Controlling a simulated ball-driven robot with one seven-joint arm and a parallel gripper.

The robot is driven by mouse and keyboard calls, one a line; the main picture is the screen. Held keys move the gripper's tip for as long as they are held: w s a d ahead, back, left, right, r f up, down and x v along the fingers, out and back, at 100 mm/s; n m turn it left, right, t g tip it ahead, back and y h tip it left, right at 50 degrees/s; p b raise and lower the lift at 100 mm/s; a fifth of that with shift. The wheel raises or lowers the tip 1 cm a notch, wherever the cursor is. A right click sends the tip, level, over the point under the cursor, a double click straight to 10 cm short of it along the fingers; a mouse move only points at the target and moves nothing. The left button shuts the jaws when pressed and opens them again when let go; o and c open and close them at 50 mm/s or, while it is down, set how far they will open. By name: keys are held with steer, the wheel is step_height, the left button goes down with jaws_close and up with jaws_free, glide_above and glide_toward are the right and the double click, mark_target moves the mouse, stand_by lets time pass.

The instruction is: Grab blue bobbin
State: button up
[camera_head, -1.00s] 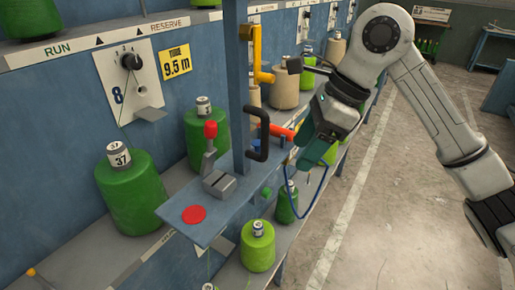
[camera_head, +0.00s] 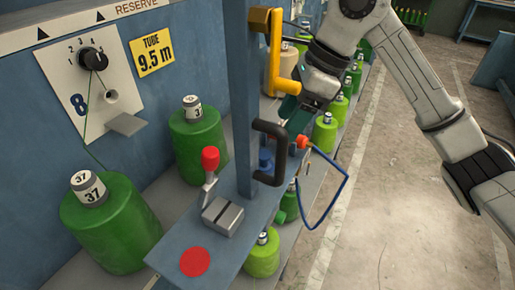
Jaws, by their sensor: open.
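A small blue piece (camera_head: 266,160), which looks like the blue bobbin, stands on the narrow blue-grey shelf (camera_head: 172,252). It is partly hidden by the black loop handle (camera_head: 270,153) and the upright post. My gripper (camera_head: 287,112), with teal fingers, is above and a little right of it, behind the post and handle. The gripper is open, and I see nothing held in it. Its fingertips are partly hidden, so the exact gap to the blue piece is unclear.
The blue post (camera_head: 243,100) carries a yellow crank handle (camera_head: 280,60). A red-knobbed lever clamp (camera_head: 222,215) and red disc (camera_head: 194,262) are on the shelf. An orange nozzle with blue hose (camera_head: 303,142) hangs right.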

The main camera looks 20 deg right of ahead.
mark_target(264, 154)
steer(key=x, duration=0.5)
steer(key=shift+a, duration=0.1)
steer(key=shift+a+p+x, duration=0.2)
steer(key=shift+p+x, duration=0.25)
steer(key=shift+x, duration=0.85)
steer(key=shift+a+p+x, duration=0.2)
steer(key=shift+p+x, duration=0.2)
steer(key=shift+x, duration=0.9)
steer(key=shift+r, duration=0.15)
steer(key=c, duration=1.1)
steer(key=shift+r, duration=0.1)
